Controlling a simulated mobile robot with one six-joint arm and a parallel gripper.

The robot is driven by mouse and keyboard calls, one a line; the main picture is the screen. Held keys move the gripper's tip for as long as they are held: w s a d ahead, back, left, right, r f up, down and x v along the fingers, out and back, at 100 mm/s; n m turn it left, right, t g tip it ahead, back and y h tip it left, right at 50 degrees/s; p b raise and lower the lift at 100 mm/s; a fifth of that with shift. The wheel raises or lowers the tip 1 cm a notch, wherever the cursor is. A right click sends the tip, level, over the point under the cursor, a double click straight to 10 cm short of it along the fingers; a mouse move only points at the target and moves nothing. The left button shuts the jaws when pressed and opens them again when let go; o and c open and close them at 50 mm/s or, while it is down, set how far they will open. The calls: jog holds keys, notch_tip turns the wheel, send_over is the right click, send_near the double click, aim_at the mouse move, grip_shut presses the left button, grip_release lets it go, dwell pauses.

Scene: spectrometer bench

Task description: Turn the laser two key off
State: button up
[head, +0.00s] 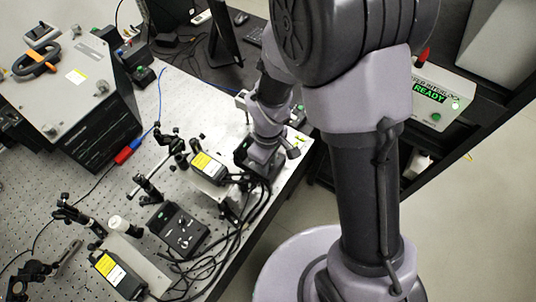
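My gripper (262,152) points down at the right edge of the optical table, close to a dark box that it partly covers. I cannot tell whether its fingers are open or shut, or whether they touch a key. A laser with a yellow label (207,166) sits just left of my gripper. A second yellow-labelled laser (110,268) is at the lower left. A black control box (178,229) with small knobs on top lies between them. No label tells which is laser two, and its key cannot be made out.
The perforated optical table (50,190) holds several post-mounted optics and loose black cables (235,235) along its right edge. A large grey instrument (80,95) stands at the upper left. A lit "READY" panel (432,95) is at the right. Floor shows at the lower right.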

notch_tip(320, 180, up, 17)
jog(key=p, duration=0.4)
jog(key=shift+p, duration=0.35)
jog(key=shift+r, duration=0.1)
jog(key=s+d+f+m+t+y+b, duration=0.1)
jog(key=s+d+m+t+b, duration=0.4)
jog(key=s+m+b, duration=0.6)
jog(key=d+m+y+b, duration=0.1)
jog(key=d+m+b, duration=0.1)
jog(key=m+b, duration=0.2)
jog(key=shift+s+f+t+b, duration=0.25)
jog(key=shift+t+b, duration=0.15)
jog(key=shift+b, duration=0.35)
